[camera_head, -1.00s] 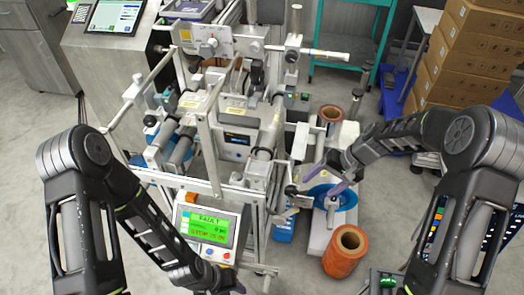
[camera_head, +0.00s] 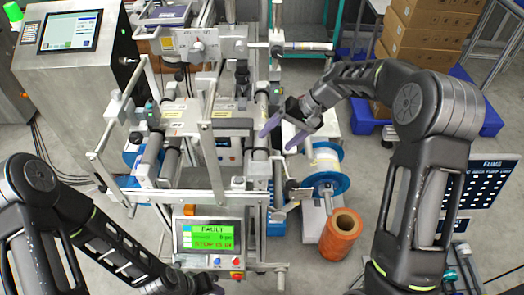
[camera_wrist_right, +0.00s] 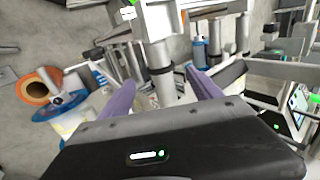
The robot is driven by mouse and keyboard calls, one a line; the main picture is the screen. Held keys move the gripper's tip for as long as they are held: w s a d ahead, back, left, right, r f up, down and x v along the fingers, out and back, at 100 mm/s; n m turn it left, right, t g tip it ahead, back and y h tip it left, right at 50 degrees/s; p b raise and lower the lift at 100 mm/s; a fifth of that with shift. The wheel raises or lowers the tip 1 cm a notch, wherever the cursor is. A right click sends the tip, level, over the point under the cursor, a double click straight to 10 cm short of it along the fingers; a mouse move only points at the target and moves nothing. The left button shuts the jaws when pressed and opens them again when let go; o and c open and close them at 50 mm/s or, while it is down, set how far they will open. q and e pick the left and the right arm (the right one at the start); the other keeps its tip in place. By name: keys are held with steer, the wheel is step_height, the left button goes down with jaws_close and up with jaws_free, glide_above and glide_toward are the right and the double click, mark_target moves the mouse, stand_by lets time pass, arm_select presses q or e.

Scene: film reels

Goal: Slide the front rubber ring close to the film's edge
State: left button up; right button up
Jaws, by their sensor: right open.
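A pale shaft runs front to back on the right side of the machine (camera_head: 262,130). A dark band, which looks like the front rubber ring (camera_head: 260,155), sits around it near its front end. In the right wrist view a black band (camera_wrist_right: 161,71) circles the shaft between my fingers, not visibly touched by them. My right gripper (camera_head: 284,133) is open and empty, with its purple fingers spread at the shaft, also in the wrist view (camera_wrist_right: 162,90). The film's edge cannot be made out clearly. My left arm is low at the left; its gripper's fingers are hidden.
A blue-flanged reel (camera_head: 338,185) stands right of the shaft. An orange roll (camera_head: 343,232) stands in front of it. A control box with a green screen (camera_head: 207,238) is at the machine's front. Uprights and bars of the frame crowd the shaft. Cartons (camera_head: 430,35) are stacked at the back right.

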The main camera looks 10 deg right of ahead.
mark_target(265, 150)
steer(key=p+x, duration=0.1)
steer(key=x, duration=0.5)
steer(key=shift+a+f+p, duration=0.15)
steer(key=shift+a+p, duration=0.05)
steer(key=shift+p, duration=0.1)
steer(key=shift+w+a+f, duration=0.1)
steer(key=shift+a+f, duration=0.15)
steer(key=shift+f, duration=0.3)
jaws_close()
stand_by(0.3)
